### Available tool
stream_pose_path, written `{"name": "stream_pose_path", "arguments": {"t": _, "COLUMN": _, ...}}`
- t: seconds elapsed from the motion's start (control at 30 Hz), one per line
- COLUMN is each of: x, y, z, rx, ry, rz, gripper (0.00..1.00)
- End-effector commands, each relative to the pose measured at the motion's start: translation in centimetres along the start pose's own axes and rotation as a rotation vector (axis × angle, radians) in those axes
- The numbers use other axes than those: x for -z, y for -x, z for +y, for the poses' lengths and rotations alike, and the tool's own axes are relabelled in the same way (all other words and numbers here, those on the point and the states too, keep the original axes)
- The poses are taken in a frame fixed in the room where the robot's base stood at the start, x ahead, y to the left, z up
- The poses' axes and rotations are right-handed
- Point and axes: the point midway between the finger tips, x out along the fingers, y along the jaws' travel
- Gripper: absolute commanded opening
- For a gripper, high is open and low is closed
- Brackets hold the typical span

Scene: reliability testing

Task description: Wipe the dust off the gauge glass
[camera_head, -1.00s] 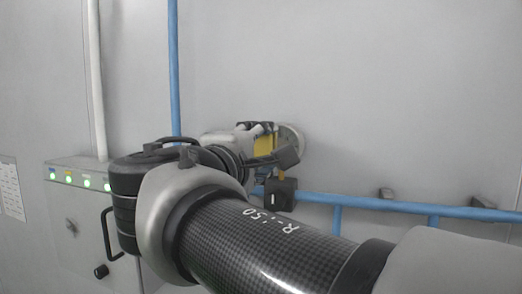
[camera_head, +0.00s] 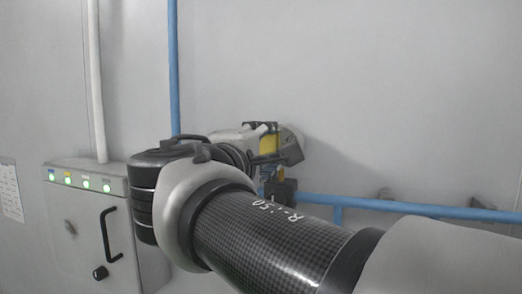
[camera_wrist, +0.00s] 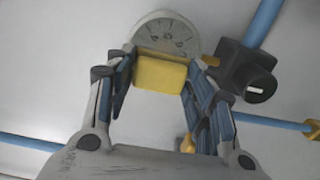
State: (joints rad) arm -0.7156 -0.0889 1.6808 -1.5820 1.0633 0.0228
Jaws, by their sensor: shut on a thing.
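The round gauge (camera_wrist: 166,33) shows at the top of the wrist view, with a pale grey dial and dark marks. Its lower part is hidden behind a yellow block (camera_wrist: 160,73). My gripper (camera_wrist: 158,80) is shut on this block, with a finger on each side. The block lies over or against the lower gauge face; I cannot tell whether it touches the glass. In the head view, the yellow block (camera_head: 268,145) shows between my gripper's fingers, and the pale edge of the gauge (camera_head: 293,137) shows just behind it. Dust on the glass cannot be made out.
A dark valve-like block (camera_wrist: 248,74) sits close right of the gauge on a blue pipe (camera_wrist: 264,22). A blue pipe (camera_head: 400,206) runs along the wall in the head view. A grey cabinet (camera_head: 85,225) with lights and a black handle stands left. The upper wall is clear.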

Motion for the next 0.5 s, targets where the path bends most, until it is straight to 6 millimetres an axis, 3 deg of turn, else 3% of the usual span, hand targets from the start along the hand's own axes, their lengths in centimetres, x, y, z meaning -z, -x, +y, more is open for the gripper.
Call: {"name": "stream_pose_path", "arguments": {"t": 0.5, "x": -3.8, "y": 0.2, "z": -0.1, "rx": -0.001, "ry": -0.001, "rz": -0.001, "gripper": 0.3}}
